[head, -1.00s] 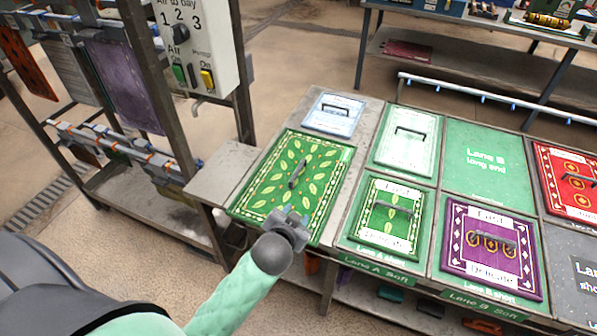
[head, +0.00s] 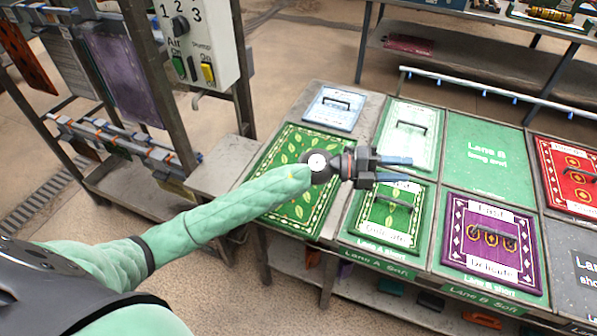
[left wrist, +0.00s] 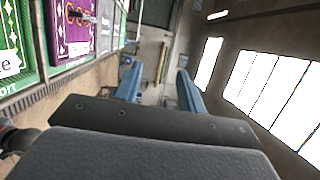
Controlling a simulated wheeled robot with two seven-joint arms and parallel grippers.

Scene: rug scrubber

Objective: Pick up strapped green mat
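A large green mat with a leaf pattern (head: 280,160) lies flat on the left part of the table, partly hidden behind my left arm. A smaller green leaf mat (head: 381,214) with white label bands and a black handle lies in the Lane A short bay. I cannot tell for sure which one counts as strapped. My left gripper (head: 408,169) is open, points right and appears above the far edge of the smaller mat, touching nothing visible. In the left wrist view its two blue fingers (left wrist: 157,72) stand apart with nothing between them. My right gripper is not in view.
A pale green mat (head: 409,135), a purple mat (head: 490,241) and a red mat (head: 571,178) lie in neighbouring bays. A light blue mat (head: 333,107) lies behind the large green one. A hanging rack (head: 150,110) stands left. Lane B long (head: 484,160) is bare.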

